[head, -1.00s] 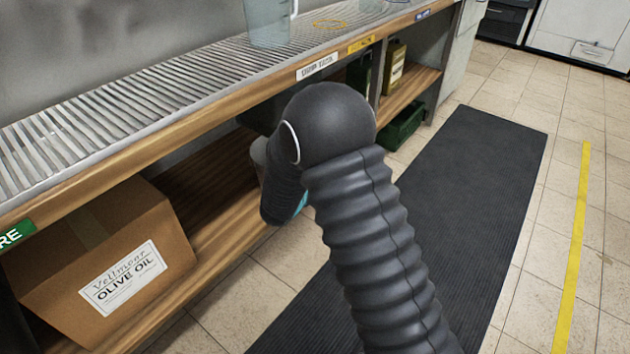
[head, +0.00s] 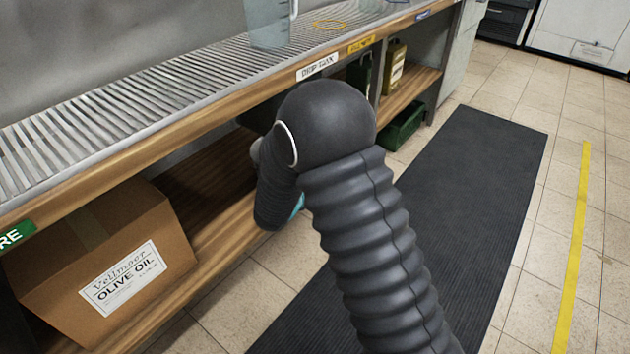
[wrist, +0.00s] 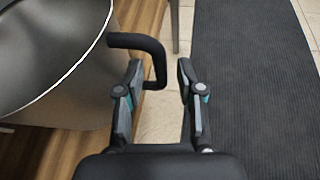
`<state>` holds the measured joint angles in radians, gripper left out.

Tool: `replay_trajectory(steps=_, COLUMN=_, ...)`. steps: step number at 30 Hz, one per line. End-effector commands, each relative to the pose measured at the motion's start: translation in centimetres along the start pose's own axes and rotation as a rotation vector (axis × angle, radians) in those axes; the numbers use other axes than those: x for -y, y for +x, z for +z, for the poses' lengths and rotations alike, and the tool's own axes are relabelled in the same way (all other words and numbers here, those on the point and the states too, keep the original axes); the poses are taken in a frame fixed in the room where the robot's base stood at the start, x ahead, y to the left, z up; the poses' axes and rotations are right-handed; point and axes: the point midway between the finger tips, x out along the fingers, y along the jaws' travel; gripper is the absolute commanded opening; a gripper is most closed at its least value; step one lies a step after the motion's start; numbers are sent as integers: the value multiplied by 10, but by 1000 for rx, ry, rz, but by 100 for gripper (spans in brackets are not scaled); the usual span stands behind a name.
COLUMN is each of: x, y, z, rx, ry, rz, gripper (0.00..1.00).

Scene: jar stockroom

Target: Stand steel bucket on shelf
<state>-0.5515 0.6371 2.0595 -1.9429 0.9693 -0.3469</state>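A large round grey steel vessel, which looks like the steel bucket (wrist: 55,75), fills the left of the wrist view over wooden boards. A black handle loop (wrist: 158,58) sticks out from its right side. My gripper (wrist: 158,80) is open, with one finger on each side of the handle's outer bar. The left finger overlaps the handle's lower end, and I cannot tell whether they touch. A gap shows between the handle and the right finger. In the head view my own arm hides the gripper and most of what lies beyond it, beside the lower wooden shelf (head: 215,235).
A cardboard olive oil box (head: 150,255) fills the lower shelf's left. The slatted upper shelf (head: 130,100) overhangs it and holds a clear jug (head: 268,22). A green crate (head: 403,127) is farther back. A dark mat (head: 470,190) lies on clear floor to the right.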

Motion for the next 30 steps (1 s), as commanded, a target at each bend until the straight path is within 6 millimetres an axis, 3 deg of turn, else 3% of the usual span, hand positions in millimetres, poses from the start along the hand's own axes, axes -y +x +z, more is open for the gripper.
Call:
replay_trajectory(steps=9, x=-1, y=-65, z=1, rx=1, ry=0, rz=3, gripper=38)
replay_trajectory(steps=15, x=-1, y=-88, z=0, rx=1, ry=0, rz=2, gripper=38)
replay_trajectory(steps=25, x=5, y=-94, z=5, rx=-1, ry=20, rz=-14, gripper=38)
replay_trajectory(steps=28, x=24, y=-94, z=23, rx=-7, ry=100, rz=-67, gripper=38)
replay_trajectory(steps=30, x=47, y=-96, z=42, rx=-17, ry=200, rz=-133, gripper=38)
